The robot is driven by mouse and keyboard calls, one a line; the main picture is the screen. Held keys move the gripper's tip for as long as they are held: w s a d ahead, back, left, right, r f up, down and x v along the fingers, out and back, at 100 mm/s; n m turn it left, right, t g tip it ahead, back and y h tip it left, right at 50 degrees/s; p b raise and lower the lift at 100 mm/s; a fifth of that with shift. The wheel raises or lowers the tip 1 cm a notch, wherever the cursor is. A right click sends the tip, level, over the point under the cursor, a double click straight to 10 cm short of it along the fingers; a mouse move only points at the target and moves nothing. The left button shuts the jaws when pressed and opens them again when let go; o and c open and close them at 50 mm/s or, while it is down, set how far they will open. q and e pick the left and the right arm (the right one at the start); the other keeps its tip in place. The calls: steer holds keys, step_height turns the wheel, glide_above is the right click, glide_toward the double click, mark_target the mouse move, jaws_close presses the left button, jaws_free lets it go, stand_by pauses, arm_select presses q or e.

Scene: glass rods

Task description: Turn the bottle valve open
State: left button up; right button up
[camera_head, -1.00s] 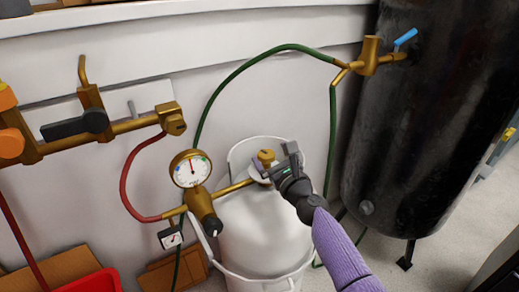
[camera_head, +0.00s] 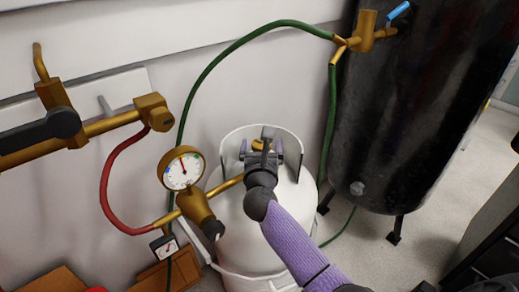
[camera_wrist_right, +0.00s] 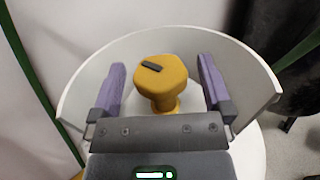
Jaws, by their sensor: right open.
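The bottle (camera_head: 237,232) is a white gas cylinder with a collar around its top. Its valve is a yellow-brass knob with a dark mark on top, seen in the right wrist view (camera_wrist_right: 162,80) and partly behind the gripper in the head view (camera_head: 258,145). My right gripper (camera_head: 262,148) is at the valve inside the collar. In the right wrist view its two purple fingers (camera_wrist_right: 163,88) stand apart on either side of the knob, with visible gaps and no contact. My left gripper is out of view.
A round pressure gauge (camera_head: 182,169) and brass regulator (camera_head: 198,208) sit left of the bottle. A red hose (camera_head: 104,190) and green hose (camera_head: 207,88) run nearby. A black tank (camera_head: 415,110) stands at the right. The collar wall (camera_wrist_right: 240,62) curves close behind the knob.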

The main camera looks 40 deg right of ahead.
steer(key=shift+w+d, duration=0.2)
steer(key=shift+c, duration=0.3)
steer(key=c, duration=1.2)
steer(key=shift+o, duration=0.2)
steer(key=n+y+p, duration=0.1)
steer(key=n+t+y+p, duration=0.1)
steer(key=shift+r+t+y, duration=0.3)
steer(key=shift+r+y, duration=0.05)
steer(key=shift+y, duration=0.05)
steer(key=shift+f+n+t+y+p, duration=0.2)
steer(key=shift+n+t+y+p, duration=0.1)
steer(key=shift+n+y+p, duration=0.3)
steer(key=shift+f, duration=0.1)
steer(key=o, duration=1.2)
